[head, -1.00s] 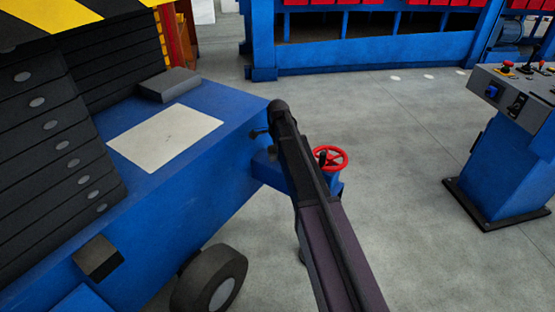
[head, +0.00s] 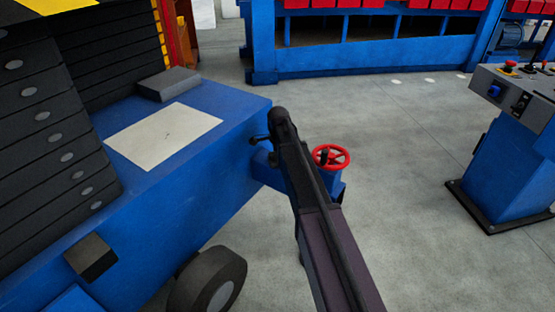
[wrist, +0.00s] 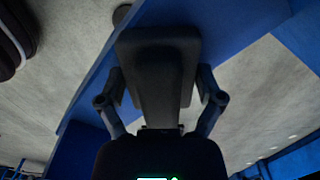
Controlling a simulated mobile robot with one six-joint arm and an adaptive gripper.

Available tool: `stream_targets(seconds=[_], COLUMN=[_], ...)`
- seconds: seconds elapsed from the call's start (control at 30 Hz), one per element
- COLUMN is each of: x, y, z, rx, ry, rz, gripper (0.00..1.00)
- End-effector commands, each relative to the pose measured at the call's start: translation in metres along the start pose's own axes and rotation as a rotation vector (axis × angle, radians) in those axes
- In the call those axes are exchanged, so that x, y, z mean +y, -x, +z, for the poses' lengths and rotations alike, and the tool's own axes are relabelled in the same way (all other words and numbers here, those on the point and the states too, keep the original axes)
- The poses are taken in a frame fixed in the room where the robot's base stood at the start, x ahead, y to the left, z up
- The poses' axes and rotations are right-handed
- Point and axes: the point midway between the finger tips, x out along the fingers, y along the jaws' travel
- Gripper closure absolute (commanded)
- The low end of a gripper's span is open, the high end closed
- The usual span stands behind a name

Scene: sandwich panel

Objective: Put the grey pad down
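In the wrist view, a dark grey pad (wrist: 158,65) sits between the two fingers of my gripper (wrist: 160,88), which press on its left and right sides. The pad is over a blue surface and grey floor. In the head view my arm hides most of my gripper (head: 259,139) and the held pad, beside the right end of the blue bench. A pale flat plate (head: 163,136) lies on the bench top, bare. Another dark grey block (head: 168,84) lies behind it.
The blue bench (head: 190,190) has a stack of black slabs (head: 50,130) at left. A red handwheel (head: 331,157) is right of my arm. A control console (head: 510,155) stands at far right. Open floor (head: 400,180) lies between.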

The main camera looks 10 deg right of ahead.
Motion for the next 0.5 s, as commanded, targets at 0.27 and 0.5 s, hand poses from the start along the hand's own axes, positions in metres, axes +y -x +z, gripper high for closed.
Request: stream_targets(seconds=[0.27, 0.5], x=[0.0000, 0.0000], y=[0.0003, 0.0010], z=[-0.0004, -0.0006], rx=[0.000, 0.000], ry=[-0.001, -0.001], rz=[0.000, 0.000], gripper=[0.00, 0.00])
